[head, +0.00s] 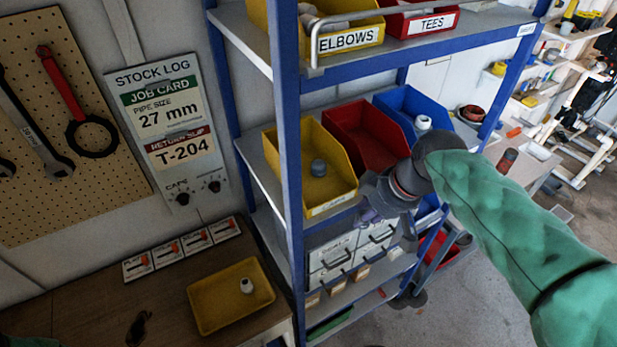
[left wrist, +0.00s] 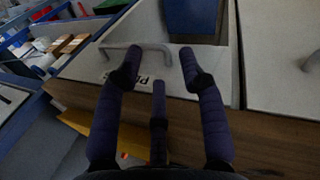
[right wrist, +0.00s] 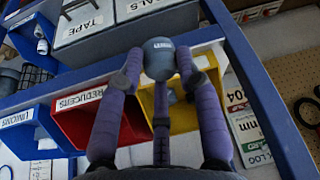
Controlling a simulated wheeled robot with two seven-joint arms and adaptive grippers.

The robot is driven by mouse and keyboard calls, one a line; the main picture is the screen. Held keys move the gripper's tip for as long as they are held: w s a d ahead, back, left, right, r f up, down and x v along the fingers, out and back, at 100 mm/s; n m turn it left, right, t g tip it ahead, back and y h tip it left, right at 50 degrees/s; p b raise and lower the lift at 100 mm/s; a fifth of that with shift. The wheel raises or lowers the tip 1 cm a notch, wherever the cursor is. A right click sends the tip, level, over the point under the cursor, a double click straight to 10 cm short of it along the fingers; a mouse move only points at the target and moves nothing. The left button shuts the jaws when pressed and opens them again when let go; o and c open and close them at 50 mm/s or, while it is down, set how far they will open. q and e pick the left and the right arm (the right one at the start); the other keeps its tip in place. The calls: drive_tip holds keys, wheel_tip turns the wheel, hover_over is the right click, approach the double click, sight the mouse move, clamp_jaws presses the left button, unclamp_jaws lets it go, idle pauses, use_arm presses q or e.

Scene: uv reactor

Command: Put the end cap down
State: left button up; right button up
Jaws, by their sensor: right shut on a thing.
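The grey end cap (right wrist: 158,60), with a small light label, is between the fingertips of my right gripper (right wrist: 156,70) in the right wrist view. That gripper is shut on it. In the head view my right gripper (head: 372,210) is in front of the middle shelf, to the right of the yellow CAPS bin (head: 332,200). The cap is not clearly seen there. Another grey cap (head: 318,168) lies in the CAPS bin. My left gripper (left wrist: 158,62) is open and empty in the left wrist view, with its fingertips near a grey drawer handle (left wrist: 140,48). It is hidden in the head view.
A red bin (head: 365,135) and a blue bin (head: 405,105) stand beside the CAPS bin. A blue shelf post (head: 287,150) rises at its left front. A yellow tray (head: 215,310) with a small white fitting (head: 246,286) is on the bench. White drawers (head: 345,255) are below.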

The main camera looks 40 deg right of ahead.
drive_tip(key=w+a+p, duration=0.1)
drive_tip(key=w, duration=0.4)
drive_tip(key=w+a+p, duration=0.1)
drive_tip(key=w, duration=0.4)
drive_tip(key=w+p, duration=0.1)
drive_tip(key=w, duration=0.4)
drive_tip(key=shift+a, duration=0.4)
drive_tip(key=shift+w+f, duration=0.1)
drive_tip(key=shift+w, duration=0.05)
wheel_tip(320, 180, down, 3)
drive_tip(key=shift+r+p, duration=0.1)
drive_tip(key=shift+p, duration=0.35)
drive_tip(key=shift+f, duration=0.3)
drive_tip(key=shift+f, duration=0.1)
drive_tip(key=o, duration=0.6)
